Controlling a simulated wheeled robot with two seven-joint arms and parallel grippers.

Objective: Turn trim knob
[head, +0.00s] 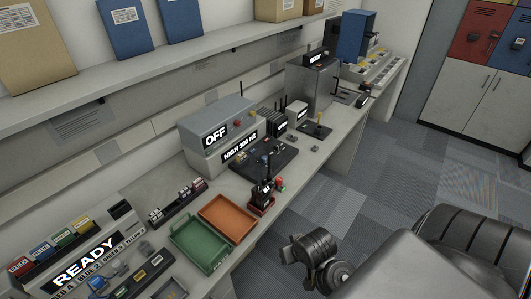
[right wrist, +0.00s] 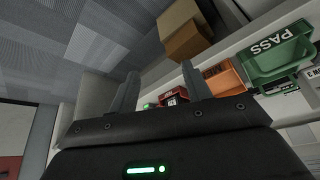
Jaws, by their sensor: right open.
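A grey tester box (head: 208,132) with displays reading OFF and HIGH 300 HZ stands on the bench in the head view. A black panel (head: 278,163) with small knobs lies in front of it. The knobs are too small to tell which one is the trim knob. My right gripper (right wrist: 160,88) is open in the right wrist view, its two fingers apart with nothing held between them. Its fingers do not show clearly in the head view, where my right arm fills the lower right, off the bench. My left gripper is not in view.
A green tray (head: 183,237) and an orange tray (head: 223,208) sit along the bench front. A dark radio (head: 265,187) stands upright in a red holder beside them. A READY station (head: 85,258) is at the lower left. The floor (head: 400,165) right of the bench is clear.

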